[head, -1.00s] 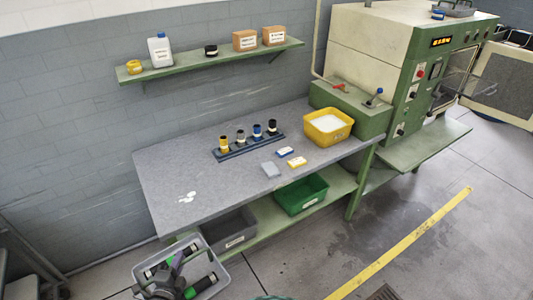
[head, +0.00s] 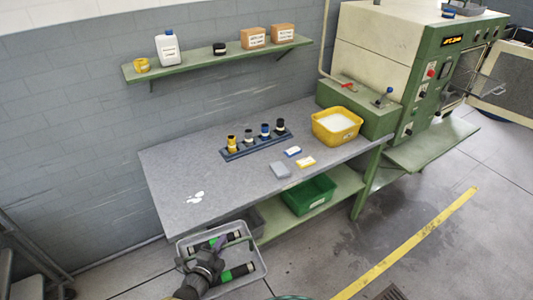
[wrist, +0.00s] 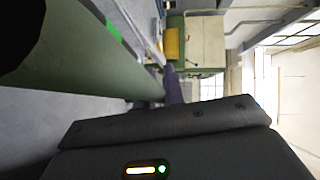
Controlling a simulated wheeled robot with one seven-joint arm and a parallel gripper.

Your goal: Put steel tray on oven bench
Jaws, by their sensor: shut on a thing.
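A grey steel tray (head: 262,262) shows low in the head view, off the front of the workbench. Dark tubes with bright green bands (head: 238,272) lie across its inside. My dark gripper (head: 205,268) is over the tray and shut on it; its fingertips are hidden. In the wrist view a large green round shape (wrist: 75,70) fills the upper left, with the dark gripper housing below. The oven bench (head: 435,148) is the green shelf in front of the green and cream oven (head: 385,45), far right of the tray. Its visible top is bare.
The grey workbench (head: 225,190) carries a yellow bin (head: 336,138), a row of bottles and small boxes. A green bin (head: 308,195) stands on its lower shelf. The oven's door (head: 505,80) is open. Floor with a yellow line (head: 410,240) is clear before the oven.

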